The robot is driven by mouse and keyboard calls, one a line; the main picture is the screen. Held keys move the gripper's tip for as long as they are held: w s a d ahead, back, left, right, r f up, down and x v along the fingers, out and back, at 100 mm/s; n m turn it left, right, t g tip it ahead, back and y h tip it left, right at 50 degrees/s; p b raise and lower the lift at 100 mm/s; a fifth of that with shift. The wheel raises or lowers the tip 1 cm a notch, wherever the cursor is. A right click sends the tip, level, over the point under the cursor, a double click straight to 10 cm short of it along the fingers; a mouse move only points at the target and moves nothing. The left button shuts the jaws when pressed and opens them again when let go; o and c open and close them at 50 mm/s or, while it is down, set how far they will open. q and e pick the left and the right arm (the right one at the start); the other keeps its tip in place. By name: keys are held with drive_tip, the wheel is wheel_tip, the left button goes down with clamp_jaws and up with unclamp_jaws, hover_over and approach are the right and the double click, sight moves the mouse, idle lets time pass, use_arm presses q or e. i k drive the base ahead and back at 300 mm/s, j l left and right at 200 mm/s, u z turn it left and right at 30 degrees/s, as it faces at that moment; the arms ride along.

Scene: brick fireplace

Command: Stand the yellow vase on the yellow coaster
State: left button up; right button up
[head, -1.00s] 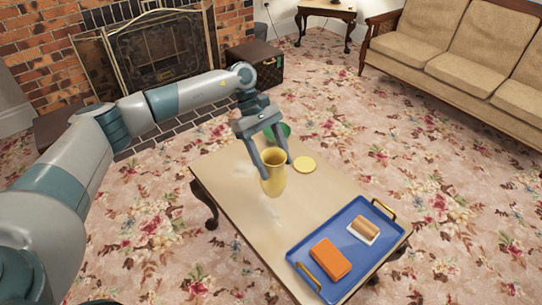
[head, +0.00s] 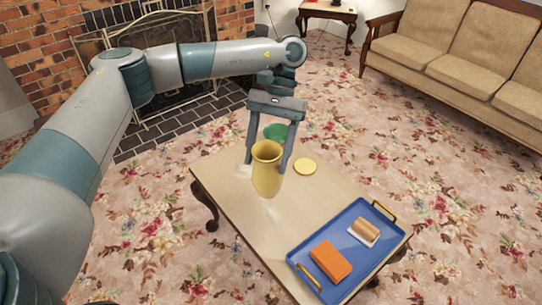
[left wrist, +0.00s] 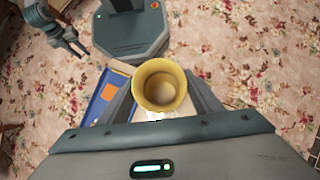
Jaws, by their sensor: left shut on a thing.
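The yellow vase (head: 267,172) is upright, between the fingers of my left gripper (head: 266,167), which is shut on it. The vase appears raised above the wooden table, left of the yellow coaster (head: 305,167). The coaster lies flat and bare on the table. In the left wrist view I look down into the vase's open mouth (left wrist: 160,87), between the two fingers. The coaster does not show in that view. My right gripper (left wrist: 76,49) shows small at the upper left of the left wrist view, away from the vase; its jaw opening is unclear.
A green bowl (head: 276,131) stands behind the vase, partly hidden by my left gripper. A blue tray (head: 325,266) holds an orange block (head: 331,260) and a brown roll-like item (head: 366,228) at the table's front right. The table top between coaster and tray is clear.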

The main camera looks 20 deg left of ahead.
sight(305, 165)
drive_tip(key=l+u, duration=0.2)
drive_tip(key=l, duration=0.65)
drive_tip(key=i+l+u, duration=0.1)
drive_tip(key=l, duration=0.2)
drive_tip(key=i+l, duration=0.2)
drive_tip(key=i+l+u, duration=0.15)
drive_tip(key=l, duration=0.25)
drive_tip(key=i+l+u, duration=0.1)
drive_tip(key=l, duration=0.2)
drive_tip(key=i+l+u, duration=0.2)
drive_tip(key=i, duration=0.3)
drive_tip(key=l, duration=0.1)
